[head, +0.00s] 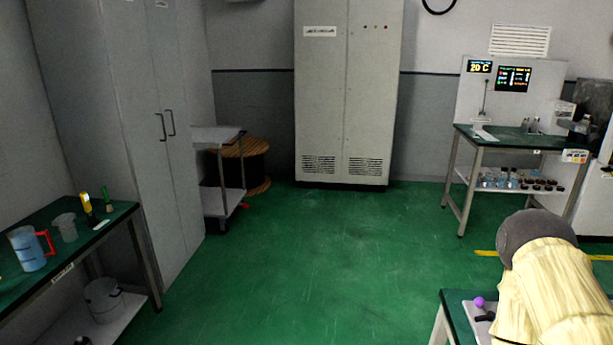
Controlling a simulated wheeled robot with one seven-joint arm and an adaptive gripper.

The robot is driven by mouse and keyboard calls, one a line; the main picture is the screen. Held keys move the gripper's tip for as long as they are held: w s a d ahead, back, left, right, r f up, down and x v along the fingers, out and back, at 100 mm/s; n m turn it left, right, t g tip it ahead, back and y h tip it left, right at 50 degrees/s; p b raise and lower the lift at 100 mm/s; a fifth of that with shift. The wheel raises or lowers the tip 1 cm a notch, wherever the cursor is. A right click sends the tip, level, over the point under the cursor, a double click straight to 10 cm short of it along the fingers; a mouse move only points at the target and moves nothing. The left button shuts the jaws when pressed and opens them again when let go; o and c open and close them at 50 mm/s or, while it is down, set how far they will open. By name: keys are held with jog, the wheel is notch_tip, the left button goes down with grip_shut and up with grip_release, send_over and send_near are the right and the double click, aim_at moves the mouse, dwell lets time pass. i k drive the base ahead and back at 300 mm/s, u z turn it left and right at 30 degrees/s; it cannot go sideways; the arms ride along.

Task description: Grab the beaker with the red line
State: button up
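A clear jug (28,250) with bluish sides and a red handle stands on the green-topped table at the far left in the head view. A smaller, plain translucent beaker (66,228) stands just behind it to the right. No red line can be made out on either vessel at this size; red shows only on the jug's handle. Several small vessels on the far right bench are too small to check for a line. My arm shows at the bottom right in a pale yellow cover; my gripper is not in view.
The left table (122,208) also bears a yellow-topped bottle (87,203) and a green item (107,199). Tall grey cabinets (350,95) and a cart (220,178) stand behind. A low table (453,306) with a purple ball (479,301) is at bottom right. The middle floor is clear.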

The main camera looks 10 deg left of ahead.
aim_at(67, 228)
jog(key=u, duration=0.55)
jog(key=i, duration=1.3)
jog(key=u, duration=1.85)
jog(key=i, duration=0.9)
jog(key=u, duration=0.7)
